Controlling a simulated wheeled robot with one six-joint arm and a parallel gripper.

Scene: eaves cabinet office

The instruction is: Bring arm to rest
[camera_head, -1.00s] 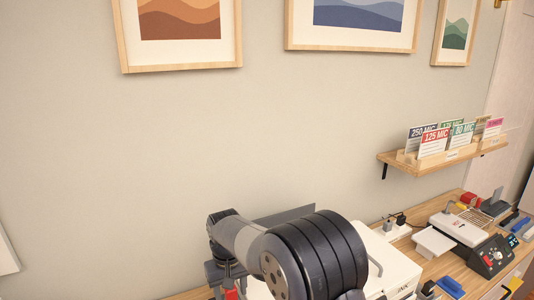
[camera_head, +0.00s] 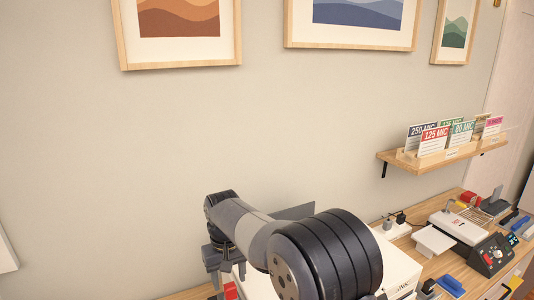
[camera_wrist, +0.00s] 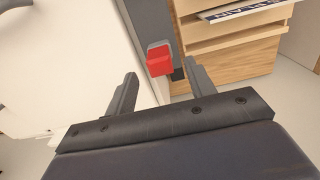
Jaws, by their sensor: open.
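My gripper (camera_wrist: 160,69) is open and empty in the wrist view, its two dark fingers apart. A red block-like part (camera_wrist: 160,60) on a grey bar shows between and beyond the fingertips; I see no contact. In the head view my arm rises in front of the wall at the bottom centre, its end bent down on the left. A small red part (camera_head: 231,291) shows just below the arm's end.
A wooden desk (camera_head: 421,266) runs along the wall, with a white machine (camera_head: 401,273) behind my arm and a laminator-like device (camera_head: 462,232) at right. A wall shelf (camera_head: 440,155) holds label cards. Framed pictures (camera_head: 180,60) hang above. The wall between is clear.

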